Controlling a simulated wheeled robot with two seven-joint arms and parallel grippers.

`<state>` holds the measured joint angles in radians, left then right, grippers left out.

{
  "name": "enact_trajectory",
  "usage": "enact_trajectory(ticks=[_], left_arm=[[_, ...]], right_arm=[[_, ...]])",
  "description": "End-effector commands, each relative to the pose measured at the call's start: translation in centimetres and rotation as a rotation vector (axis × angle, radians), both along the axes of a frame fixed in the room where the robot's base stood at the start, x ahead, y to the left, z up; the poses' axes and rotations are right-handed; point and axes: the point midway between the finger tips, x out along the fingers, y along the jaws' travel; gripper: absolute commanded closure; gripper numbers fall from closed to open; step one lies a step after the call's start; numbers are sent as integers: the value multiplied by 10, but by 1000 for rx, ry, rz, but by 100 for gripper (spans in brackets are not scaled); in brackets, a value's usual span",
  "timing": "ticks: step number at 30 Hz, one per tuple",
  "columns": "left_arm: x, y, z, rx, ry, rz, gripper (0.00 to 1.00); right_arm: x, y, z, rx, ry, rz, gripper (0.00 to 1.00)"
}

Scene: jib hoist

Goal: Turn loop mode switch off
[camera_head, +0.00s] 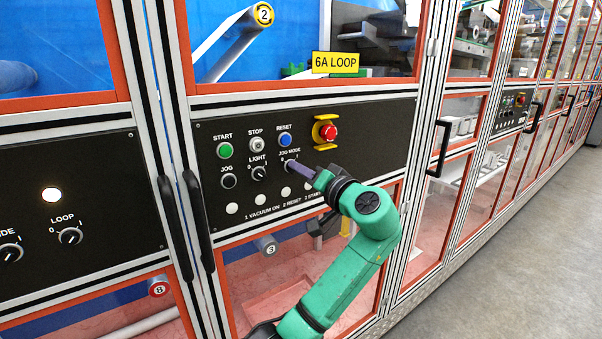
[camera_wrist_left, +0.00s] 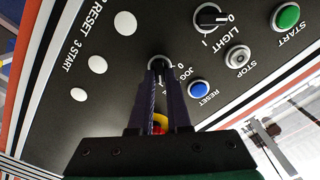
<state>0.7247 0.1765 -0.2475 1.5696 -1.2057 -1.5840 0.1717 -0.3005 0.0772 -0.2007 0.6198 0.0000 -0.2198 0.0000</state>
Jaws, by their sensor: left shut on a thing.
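A dark control panel in the head view carries a black rotary switch labelled JOG MODE (camera_head: 290,165), marked 0 and 1. My left gripper (camera_head: 318,175) reaches it from the lower right, on a green arm. In the left wrist view the two dark fingers (camera_wrist_left: 160,80) are shut on the JOG MODE knob (camera_wrist_left: 159,61), which they mostly cover, so its pointer direction cannot be read. Another rotary switch labelled LOOP (camera_head: 70,236), marked 0 and 1, sits on the panel at the left; no gripper is near it. My right gripper is not in view.
Around the held knob are the LIGHT switch (camera_head: 259,173), blue RESET button (camera_head: 285,140), grey STOP button (camera_head: 257,145), green START button (camera_head: 225,151) and red emergency stop (camera_head: 329,132). Black door handles (camera_head: 197,220) stand out left of the panel. Open floor (camera_head: 530,230) lies to the right.

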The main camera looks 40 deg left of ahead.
Motion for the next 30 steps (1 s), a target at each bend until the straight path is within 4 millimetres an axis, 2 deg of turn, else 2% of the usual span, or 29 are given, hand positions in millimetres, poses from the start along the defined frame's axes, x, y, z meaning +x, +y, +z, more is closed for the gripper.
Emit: enact_trajectory(ticks=[8, 18, 30], left_arm=[[-1, 0, -7, -46, -154, 0, 100], [-2, 0, -6, -136, -452, -1, 100], [-4, 1, -3, -245, -816, 0, 100]], right_arm=[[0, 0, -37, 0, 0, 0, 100], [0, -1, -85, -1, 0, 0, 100], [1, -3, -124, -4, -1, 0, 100]])
